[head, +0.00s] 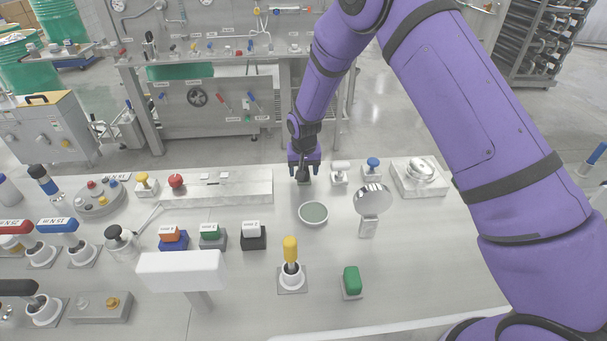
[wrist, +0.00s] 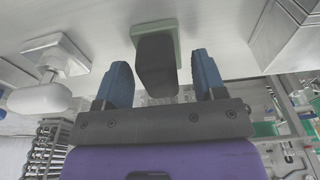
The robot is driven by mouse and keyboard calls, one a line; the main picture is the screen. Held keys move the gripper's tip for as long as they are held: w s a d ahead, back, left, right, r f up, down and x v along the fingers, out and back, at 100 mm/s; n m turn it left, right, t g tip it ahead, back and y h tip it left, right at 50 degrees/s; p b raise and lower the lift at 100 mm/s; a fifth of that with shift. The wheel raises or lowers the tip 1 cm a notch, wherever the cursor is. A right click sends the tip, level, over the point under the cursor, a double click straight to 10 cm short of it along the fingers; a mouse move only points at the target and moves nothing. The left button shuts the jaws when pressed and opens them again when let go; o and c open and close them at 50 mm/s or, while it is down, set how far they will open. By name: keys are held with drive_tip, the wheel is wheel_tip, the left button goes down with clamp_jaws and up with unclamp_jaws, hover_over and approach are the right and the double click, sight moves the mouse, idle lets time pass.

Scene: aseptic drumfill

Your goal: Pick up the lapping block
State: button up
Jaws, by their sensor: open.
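A dark grey block on a pale green base, which I take to be the lapping block (wrist: 156,66), stands on the bench in the wrist view. My gripper (wrist: 162,76) is open, with one blue fingertip on each side of the dark block and a visible gap on both sides. In the head view my gripper (head: 304,169) reaches down at the back of the bench. There the block is mostly hidden by the gripper, with only a dark bit showing under it.
A white-topped handle (head: 340,173) stands close on the right; it also shows in the wrist view (wrist: 42,97). A long pale box (head: 235,188) lies close on the left. A round dish (head: 313,213) and a round mirror (head: 372,199) are in front.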

sight(304, 168)
drive_tip(key=c, duration=1.1)
drive_tip(key=shift+r, duration=0.2)
drive_tip(key=shift+r, duration=0.65)
drive_tip(key=shift+s+r, duration=0.2)
drive_tip(key=shift+r, duration=0.35)
drive_tip(key=shift+s+r, duration=0.15)
drive_tip(key=shift+r, duration=0.35)
drive_tip(key=s+d, duration=0.1)
drive_tip(key=s, duration=0.4)
drive_tip(key=s+d+r, duration=0.1)
drive_tip(key=s, duration=0.4)
drive_tip(key=s+d, duration=0.1)
drive_tip(key=s, duration=0.4)
drive_tip(key=shift+d+r, duration=0.1)
drive_tip(key=shift+r, duration=0.05)
